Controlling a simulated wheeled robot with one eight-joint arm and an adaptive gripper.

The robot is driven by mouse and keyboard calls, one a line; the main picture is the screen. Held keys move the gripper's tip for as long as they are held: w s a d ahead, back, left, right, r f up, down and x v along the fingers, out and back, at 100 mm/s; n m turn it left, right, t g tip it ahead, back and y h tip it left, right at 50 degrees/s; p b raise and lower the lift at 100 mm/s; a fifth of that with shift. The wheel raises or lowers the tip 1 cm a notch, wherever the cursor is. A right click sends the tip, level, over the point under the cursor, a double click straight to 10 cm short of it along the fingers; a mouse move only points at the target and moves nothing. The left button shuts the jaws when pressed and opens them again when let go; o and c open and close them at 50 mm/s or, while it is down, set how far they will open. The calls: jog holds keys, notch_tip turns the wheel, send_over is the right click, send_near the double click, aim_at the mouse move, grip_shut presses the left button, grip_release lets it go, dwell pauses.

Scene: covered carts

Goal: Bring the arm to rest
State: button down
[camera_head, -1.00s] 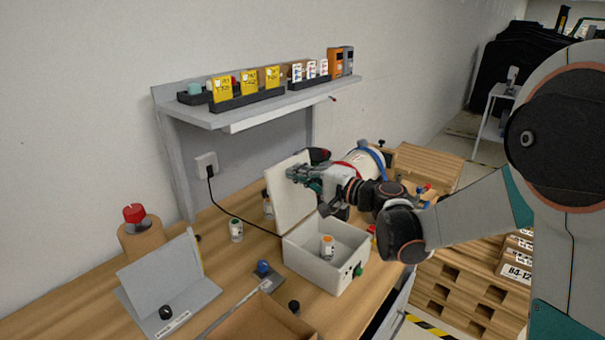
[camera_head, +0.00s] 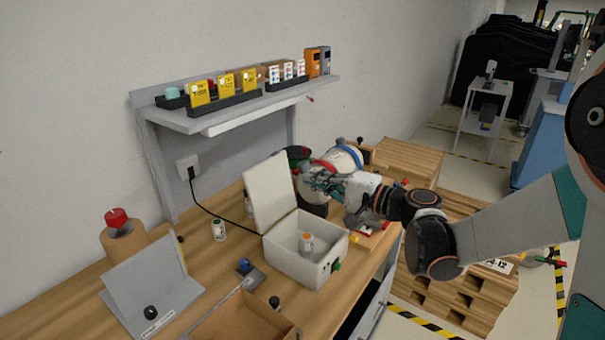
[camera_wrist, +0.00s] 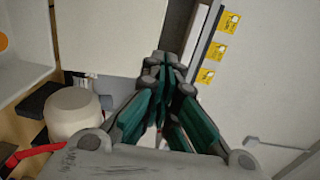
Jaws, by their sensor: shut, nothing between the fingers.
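My gripper (camera_head: 314,182) is shut and empty, held above the workbench just right of the raised lid (camera_head: 270,192) of a white box (camera_head: 306,262). In the wrist view my gripper (camera_wrist: 163,62) shows its green-sided fingers closed together. My arm reaches in from the right of the head view.
A grey wall shelf (camera_head: 215,122) holds yellow-labelled boxes. A round container with red and blue bands (camera_head: 340,162) stands close behind my gripper. A white bottle (camera_head: 219,230), a grey angled stand (camera_head: 150,285) and a cardboard box (camera_head: 235,318) occupy the bench. Wooden pallets (camera_head: 460,300) stand at right.

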jog(key=s+d+f+n+g+h, duration=0.1)
jog(key=s+d+h, duration=0.3)
jog(key=s, duration=0.5)
jog(key=s+d+f+n+g+h, duration=0.1)
jog(key=s+d+f+n+h, duration=0.2)
jog(key=s, duration=0.7)
jog(key=s+d+f+n+g+h, duration=0.1)
jog(key=s+d+f+n+h, duration=0.1)
jog(key=s+d+h, duration=0.4)
jog(key=s+d+n, duration=0.1)
jog(key=s, duration=0.2)
jog(key=shift+s+n+g+h, duration=0.2)
jog(key=shift+n+g+h, duration=0.1)
jog(key=shift+h, duration=0.1)
